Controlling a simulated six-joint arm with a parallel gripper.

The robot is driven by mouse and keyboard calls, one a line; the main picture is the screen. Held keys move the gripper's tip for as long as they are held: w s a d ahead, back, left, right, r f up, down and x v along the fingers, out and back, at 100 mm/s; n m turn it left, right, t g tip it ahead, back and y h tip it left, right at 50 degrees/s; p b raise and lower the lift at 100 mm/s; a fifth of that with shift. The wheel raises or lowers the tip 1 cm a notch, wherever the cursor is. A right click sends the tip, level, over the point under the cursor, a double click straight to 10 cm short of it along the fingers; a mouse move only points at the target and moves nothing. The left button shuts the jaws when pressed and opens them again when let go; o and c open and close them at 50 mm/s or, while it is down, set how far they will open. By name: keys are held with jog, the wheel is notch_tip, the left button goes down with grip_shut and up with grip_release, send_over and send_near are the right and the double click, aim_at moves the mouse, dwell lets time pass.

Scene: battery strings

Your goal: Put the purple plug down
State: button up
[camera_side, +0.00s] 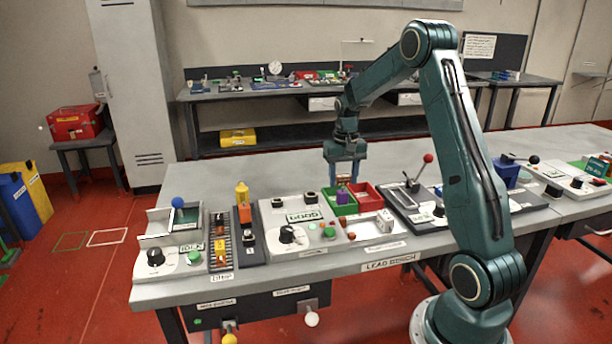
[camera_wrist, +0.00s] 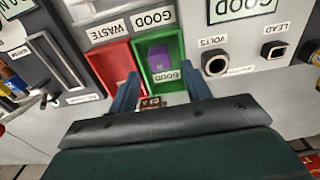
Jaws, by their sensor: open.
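The purple plug (camera_wrist: 158,55) lies inside the green tray marked GOOD (camera_wrist: 175,42) in the wrist view. In the side view the plug (camera_side: 343,196) shows as a small purple patch in the green tray (camera_side: 329,208), below my gripper. My gripper (camera_side: 343,180) points down just above the tray. In the wrist view its two fingers stand apart near the tray's near end, with my gripper (camera_wrist: 162,82) open and nothing held. The plug appears apart from both fingers.
A red tray marked WASTE (camera_wrist: 108,62) adjoins the green one. A small brown object (camera_wrist: 150,102) shows between the fingers, near the green tray's near end. Sockets marked VOLTS (camera_wrist: 215,64) and LEAD (camera_wrist: 273,50) are to the right. A red-knobbed lever (camera_side: 427,158) stands right of the trays.

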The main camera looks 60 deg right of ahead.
aim_at(342, 192)
notch_tip(342, 192, up, 8)
jog(key=shift+f, duration=0.15)
dwell(0.7)
jog(key=s+a+r+n+t+h, duration=0.1)
jog(key=s+a+r+n, duration=0.3)
jog(key=a, duration=0.6)
jog(key=s+a+r+t, duration=0.2)
jog(key=a+r, duration=0.4)
jog(key=a, duration=0.3)
jog(key=s+a+f+n+t, duration=0.1)
jog(key=s+a+n, duration=0.1)
jog(key=s+a, duration=0.3)
jog(key=s+a+f+n+t+y, duration=0.1)
jog(key=s+a+n, duration=0.2)
jog(key=s+a, duration=0.3)
jog(key=shift+s+f+t, duration=0.25)
jog(key=shift+s+t, duration=0.05)
jog(key=shift+s, duration=0.85)
